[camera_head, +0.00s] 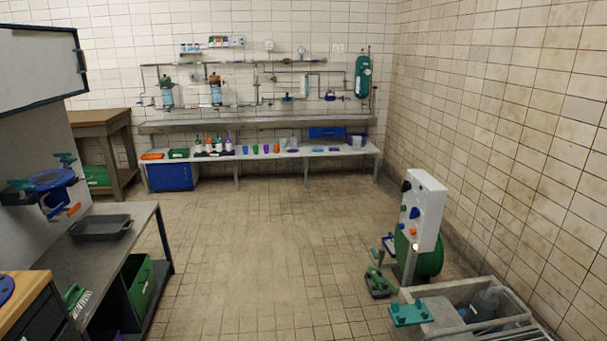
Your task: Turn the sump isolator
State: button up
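A white control panel (427,207) stands upright at the right, beside the open sump (462,296). Its face is turned to the left and carries a black knob (406,186), a blue knob (414,212), an orange part (413,231) and a pale round part at the bottom. Which of these is the sump isolator, and how it is set, I cannot tell at this size. My gripper is not in view.
A green round body (428,256) stands behind the panel, with a green and dark device (379,283) on the floor. A teal plate (410,312) lies at the sump's left edge; grey rails cross its right. A grey bench (72,253) stands left. The middle floor (265,240) is clear.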

aim_at(407, 186)
jog(key=u, duration=0.55)
jog(key=i, duration=0.6)
jog(key=u, duration=0.65)
jog(key=i, duration=1.9)
jog(key=z, duration=0.4)
jog(key=i, duration=0.8)
jog(key=z, duration=0.7)
jog(key=i, duration=0.35)
jog(key=z, duration=0.1)
